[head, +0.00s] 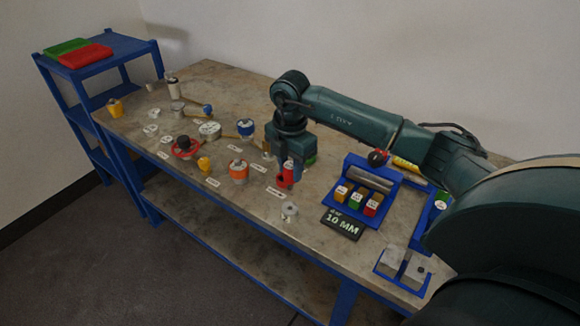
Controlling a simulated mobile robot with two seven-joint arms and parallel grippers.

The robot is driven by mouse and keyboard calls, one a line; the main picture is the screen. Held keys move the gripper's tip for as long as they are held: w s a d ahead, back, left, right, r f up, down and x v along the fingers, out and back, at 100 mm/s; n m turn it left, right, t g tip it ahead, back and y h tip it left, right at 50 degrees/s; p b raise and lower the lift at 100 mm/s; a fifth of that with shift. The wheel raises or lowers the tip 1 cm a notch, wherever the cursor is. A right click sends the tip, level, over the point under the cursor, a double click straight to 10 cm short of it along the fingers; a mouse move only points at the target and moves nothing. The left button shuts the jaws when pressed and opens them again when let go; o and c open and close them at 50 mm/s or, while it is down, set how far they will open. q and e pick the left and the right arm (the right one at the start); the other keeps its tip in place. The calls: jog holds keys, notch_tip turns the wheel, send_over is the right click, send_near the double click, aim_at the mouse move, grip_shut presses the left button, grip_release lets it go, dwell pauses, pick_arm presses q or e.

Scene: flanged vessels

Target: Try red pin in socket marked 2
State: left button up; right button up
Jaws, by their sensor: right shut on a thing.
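My right gripper (283,166) is over the middle of the workbench, pointing down. It is shut on a red piece (287,176), partly covered by the fingers. I cannot tell whether this piece is the red pin. A red block with a pale marked top (371,208) sits in the blue rack (352,211), beside a green and an orange one. Two grey blocks (390,260) stand in a small blue tray at the front right corner. No marking 2 is readable, so I cannot tell which socket bears it. My left gripper is not in view.
Several small vessels and caps with white labels stand on the left and middle of the bench (225,85). A black "10 MM" plate (342,224) lies before the rack. A blue shelf (110,47) with green and red trays stands at the left. My right arm covers the back right.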

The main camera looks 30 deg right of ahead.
aim_at(290, 189)
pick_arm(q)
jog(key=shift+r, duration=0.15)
pick_arm(e)
jog(key=shift+r, duration=0.1)
jog(key=shift+f+b, duration=0.4)
jog(key=shift+f, duration=0.35)
jog(key=shift+f+b, duration=0.55)
jog(key=shift+f, duration=0.25)
notch_tip(290, 189, down, 2)
jog(key=shift+f+b, duration=0.1)
jog(key=shift+b, duration=0.65)
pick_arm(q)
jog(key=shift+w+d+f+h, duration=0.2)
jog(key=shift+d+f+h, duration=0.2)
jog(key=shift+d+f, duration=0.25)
pick_arm(e)
jog(key=shift+f, duration=0.35)
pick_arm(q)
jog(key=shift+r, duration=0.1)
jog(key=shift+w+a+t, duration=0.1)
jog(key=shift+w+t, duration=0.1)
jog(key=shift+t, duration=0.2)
pick_arm(e)
jog(key=shift+f, duration=0.35)
pick_arm(q)
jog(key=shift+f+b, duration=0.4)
jog(key=shift+b, duration=0.15)
pick_arm(e)
jog(key=shift+f, duration=0.5)
